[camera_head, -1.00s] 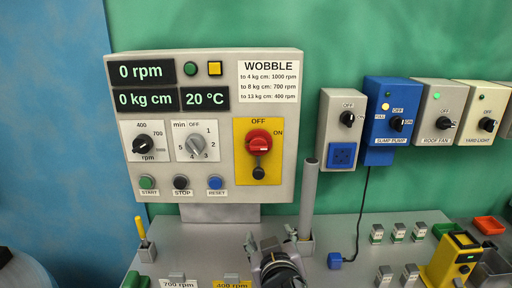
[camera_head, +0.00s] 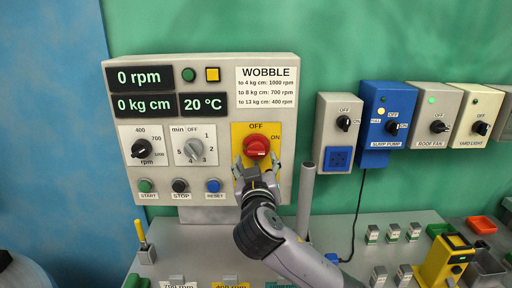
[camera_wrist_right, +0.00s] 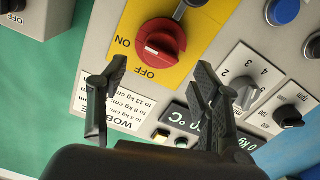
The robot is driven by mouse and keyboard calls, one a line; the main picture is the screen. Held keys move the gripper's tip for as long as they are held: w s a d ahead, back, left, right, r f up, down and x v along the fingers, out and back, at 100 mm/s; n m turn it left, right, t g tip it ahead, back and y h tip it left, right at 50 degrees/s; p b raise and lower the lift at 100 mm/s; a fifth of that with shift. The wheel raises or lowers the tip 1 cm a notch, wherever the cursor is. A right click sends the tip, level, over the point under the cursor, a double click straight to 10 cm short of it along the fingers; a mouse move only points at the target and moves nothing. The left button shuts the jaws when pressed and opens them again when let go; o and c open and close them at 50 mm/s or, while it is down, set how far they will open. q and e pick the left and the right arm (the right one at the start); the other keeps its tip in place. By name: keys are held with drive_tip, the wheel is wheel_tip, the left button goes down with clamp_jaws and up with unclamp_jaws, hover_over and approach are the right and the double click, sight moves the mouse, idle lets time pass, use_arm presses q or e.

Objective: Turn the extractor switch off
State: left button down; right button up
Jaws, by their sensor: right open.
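A red rotary switch (camera_head: 256,147) sits on a yellow plate (camera_head: 241,132) marked OFF at the top and ON at the right. It also shows upside down in the right wrist view (camera_wrist_right: 162,40), where its raised bar lies across, toward the ON side. I can read no label saying extractor. My right gripper (camera_head: 257,165) is open and empty just below and in front of this switch. In the right wrist view, my right gripper (camera_wrist_right: 160,68) has its fingers spread, with the switch beyond the tips. Contact is not visible. My left gripper is out of view.
The grey panel (camera_head: 220,75) also carries displays, two dials (camera_head: 142,148) and push buttons. To its right hang a box with a blue socket (camera_head: 339,158) and labelled switch boxes (camera_head: 436,115). A grey post (camera_head: 306,190) stands beside my arm. Small items cover the bench.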

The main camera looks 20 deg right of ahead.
sight(256, 153)
drive_tip(key=p+x, duration=0.1)
drive_tip(key=x, duration=0.5)
drive_tip(key=shift+w, duration=0.2)
drive_tip(key=shift+c, duration=0.6)
drive_tip(key=c, duration=1)
drive_tip(key=shift+c, duration=0.2)
